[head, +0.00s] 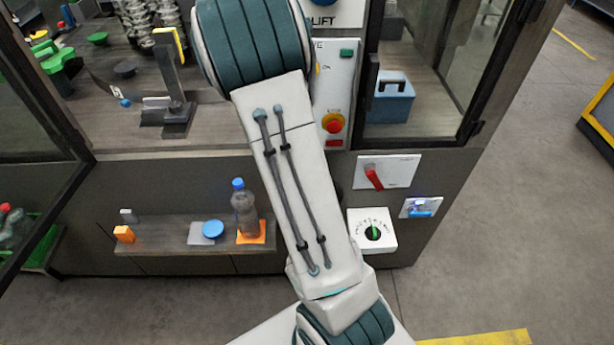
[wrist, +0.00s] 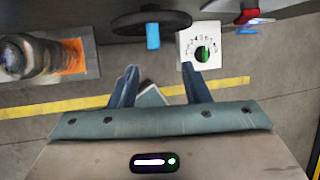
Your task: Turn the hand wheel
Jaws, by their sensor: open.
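The hand wheel (wrist: 128,23) is a dark disc at the top of the wrist view, on the front of the cabinet. A blue handle (wrist: 152,37) sticks out from it. My gripper (wrist: 159,69) is open, with one finger on each side and nothing between them. The handle appears above the gap between the fingertips, nearer the left finger, and apart from both. In the head view my arm hides my gripper and nearly all of the wheel.
Right of the wheel is a white dial with a green knob (head: 374,231). Above it is a red rotary lever (head: 374,178). On the left, a shelf (head: 165,234) carries a bottle (head: 244,210) and a blue round cap (head: 213,229).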

